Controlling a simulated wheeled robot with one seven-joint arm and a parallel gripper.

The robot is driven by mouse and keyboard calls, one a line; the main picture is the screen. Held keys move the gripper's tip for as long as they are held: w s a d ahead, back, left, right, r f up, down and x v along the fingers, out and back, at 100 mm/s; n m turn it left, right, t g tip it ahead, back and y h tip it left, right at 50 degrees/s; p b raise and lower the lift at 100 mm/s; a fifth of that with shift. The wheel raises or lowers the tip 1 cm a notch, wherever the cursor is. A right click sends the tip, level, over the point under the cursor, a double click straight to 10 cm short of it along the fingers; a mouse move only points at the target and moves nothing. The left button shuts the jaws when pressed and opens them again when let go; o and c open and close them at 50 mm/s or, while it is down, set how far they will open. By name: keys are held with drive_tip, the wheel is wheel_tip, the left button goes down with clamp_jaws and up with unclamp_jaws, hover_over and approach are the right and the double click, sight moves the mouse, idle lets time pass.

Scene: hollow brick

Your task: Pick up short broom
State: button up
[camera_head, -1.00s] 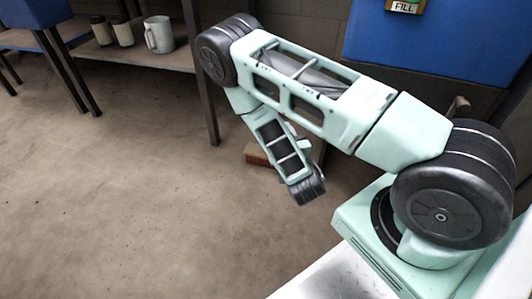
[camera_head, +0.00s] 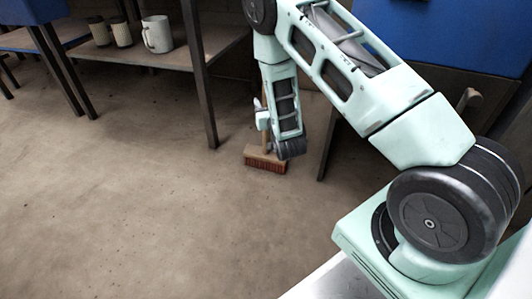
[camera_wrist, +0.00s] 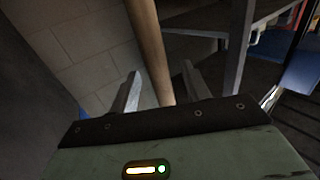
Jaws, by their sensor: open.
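The short broom stands on the floor, its wooden head with red bristles (camera_head: 265,161) showing below my forearm in the head view. Its handle rises from the head and is largely hidden behind my arm. In the wrist view the wooden handle (camera_wrist: 148,42) runs down from the top edge into the space between the two fingers of my gripper (camera_wrist: 161,70). The gripper is open, with a finger on each side of the handle. Gaps show beside the handle; I cannot tell its depth between the fingers.
A low metal shelf (camera_head: 178,56) at the upper left holds a white mug (camera_head: 158,35) and two darker cups. Its leg (camera_head: 203,105) stands left of the broom. A blue bench (camera_head: 450,35) is at the upper right. The floor (camera_head: 120,200) at left is clear.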

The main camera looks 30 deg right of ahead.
drive_tip(key=b+x, duration=0.2)
drive_tip(key=x, duration=0.2)
drive_tip(key=shift+d+r, duration=0.1)
clamp_jaws()
drive_tip(key=shift+r, duration=0.1)
